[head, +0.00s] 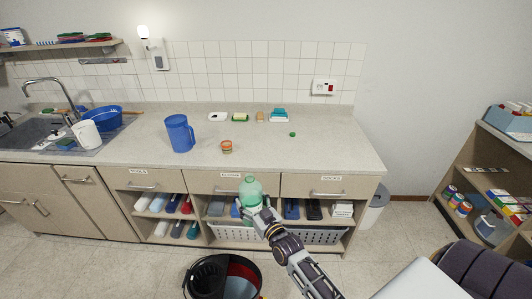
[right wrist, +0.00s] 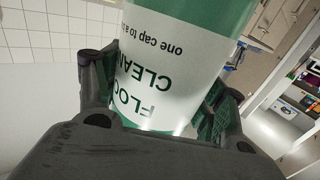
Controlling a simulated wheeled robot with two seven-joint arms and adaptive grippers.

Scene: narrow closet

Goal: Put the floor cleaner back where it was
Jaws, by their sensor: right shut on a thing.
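The floor cleaner is a translucent green bottle (head: 250,188) in front of the counter's drawers in the head view. My right gripper (head: 255,208) is shut around it and holds it roughly upright. In the right wrist view the bottle's white label (right wrist: 165,75) reads upside down between the two fingers (right wrist: 160,110). A small green round thing (head: 292,134), perhaps a cap, lies on the counter. My left gripper is not in view.
Shelves with cloths and baskets (head: 320,235) lie below. A bucket (head: 258,270) stands on the floor. A shelf unit (head: 460,165) is at the right.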

